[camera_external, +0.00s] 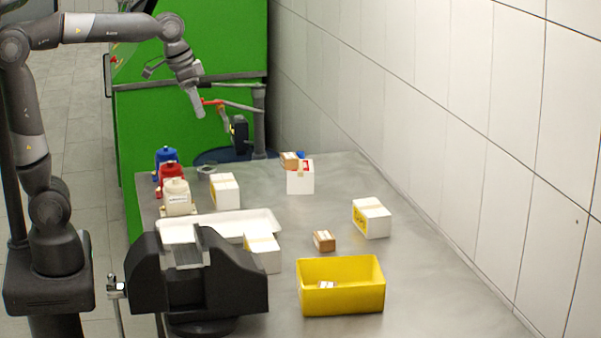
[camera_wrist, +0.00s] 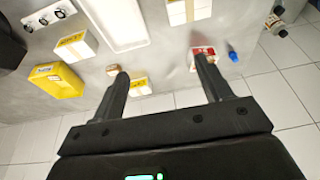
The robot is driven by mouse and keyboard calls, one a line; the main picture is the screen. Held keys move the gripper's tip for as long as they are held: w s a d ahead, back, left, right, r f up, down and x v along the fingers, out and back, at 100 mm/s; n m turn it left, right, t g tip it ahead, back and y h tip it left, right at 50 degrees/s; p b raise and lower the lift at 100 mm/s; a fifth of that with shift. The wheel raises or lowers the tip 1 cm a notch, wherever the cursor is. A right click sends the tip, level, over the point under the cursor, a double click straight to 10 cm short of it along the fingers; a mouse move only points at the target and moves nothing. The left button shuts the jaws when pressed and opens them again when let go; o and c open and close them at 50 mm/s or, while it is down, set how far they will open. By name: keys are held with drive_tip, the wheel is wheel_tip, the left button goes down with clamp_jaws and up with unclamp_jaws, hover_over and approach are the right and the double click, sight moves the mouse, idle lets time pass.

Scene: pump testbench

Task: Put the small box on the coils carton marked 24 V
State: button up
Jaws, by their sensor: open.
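A small brown box (camera_external: 324,240) lies on the table and also shows just beyond one fingertip in the wrist view (camera_wrist: 112,69). Another small brown box (camera_external: 290,160) sits on a red-labelled white carton (camera_external: 301,181), which the wrist view shows partly behind the other finger (camera_wrist: 202,51). Other white cartons, some with yellow labels, stand at the right (camera_external: 373,219), the front (camera_external: 263,253) and the back left (camera_external: 224,191). No 24 V marking is readable. My gripper (camera_wrist: 160,66) is open, with nothing visible between its fingers. Its fingers are not clear in the external view.
A yellow bin (camera_external: 341,298) with small items stands at the front. A white tray (camera_external: 240,223) lies mid-table beside a black vise-like fixture (camera_external: 215,285). Blue, red and cream pumps (camera_external: 177,197) line the left edge. A tiled wall (camera_external: 450,120) bounds the right.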

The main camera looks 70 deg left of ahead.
drive_tip(key=s+d+f+t, duration=0.1)
drive_tip(key=s+f, duration=0.3)
drive_tip(key=s, duration=0.4)
drive_tip(key=s+d+f+t, duration=0.1)
drive_tip(key=s+d+f, duration=0.1)
drive_tip(key=s+f, duration=0.3)
drive_tip(key=s, duration=0.3)
drive_tip(key=shift+s+d+f, duration=0.2)
drive_tip(key=shift+s+d, duration=0.05)
drive_tip(key=shift+s, duration=0.05)
drive_tip(key=shift+o, duration=0.4)
drive_tip(key=shift+r, duration=0.1)
